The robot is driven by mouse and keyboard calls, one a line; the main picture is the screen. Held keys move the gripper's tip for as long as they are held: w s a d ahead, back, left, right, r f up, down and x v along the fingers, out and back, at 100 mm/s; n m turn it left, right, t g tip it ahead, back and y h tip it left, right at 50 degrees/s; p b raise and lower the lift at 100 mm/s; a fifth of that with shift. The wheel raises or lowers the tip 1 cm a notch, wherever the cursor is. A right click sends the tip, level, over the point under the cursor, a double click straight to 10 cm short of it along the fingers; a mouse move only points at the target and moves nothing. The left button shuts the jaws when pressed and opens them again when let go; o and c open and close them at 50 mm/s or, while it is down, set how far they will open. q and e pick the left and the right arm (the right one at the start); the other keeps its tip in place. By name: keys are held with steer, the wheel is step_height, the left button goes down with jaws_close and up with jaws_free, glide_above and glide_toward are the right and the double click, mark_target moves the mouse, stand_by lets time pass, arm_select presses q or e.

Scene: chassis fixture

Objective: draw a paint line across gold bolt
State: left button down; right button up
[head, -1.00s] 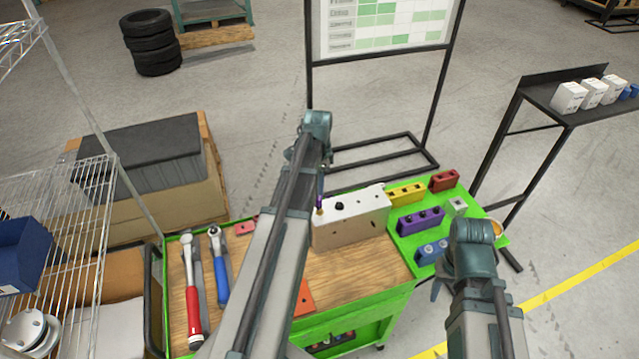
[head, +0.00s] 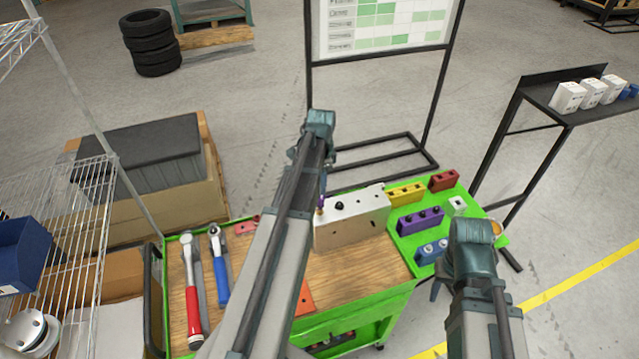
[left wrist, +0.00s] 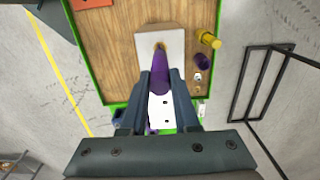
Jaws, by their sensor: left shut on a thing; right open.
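The gold bolt (head: 320,212) sits on top of the pale metal chassis block (head: 352,224), near its left end. A purple paint marker (left wrist: 160,72) is clamped between the fingers of my left gripper (left wrist: 160,84). In the head view the marker (head: 322,201) points down at the gold bolt. Its tip is at or just above the bolt; contact cannot be told. My left gripper (head: 322,182) is partly hidden by its own arm in the head view. My right gripper (head: 438,290) is open and empty, off the bench's right front side.
A black bolt (head: 339,206) stands on the block right of the gold one. Yellow (head: 406,194), purple (head: 421,221), red (head: 444,180) and blue (head: 432,251) holders stand on the green right panel. Two ratchets (head: 193,300) lie at the left. Bare wood (head: 365,270) lies in front of the block.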

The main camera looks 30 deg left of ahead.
arm_select(q)
steer(key=shift+w+r, duration=0.1)
steer(key=shift+r+p, duration=0.5)
steer(key=shift+p, duration=0.15)
step_height(320, 180, up, 5)
steer(key=p, duration=0.5)
steer(key=shift+f, duration=0.15)
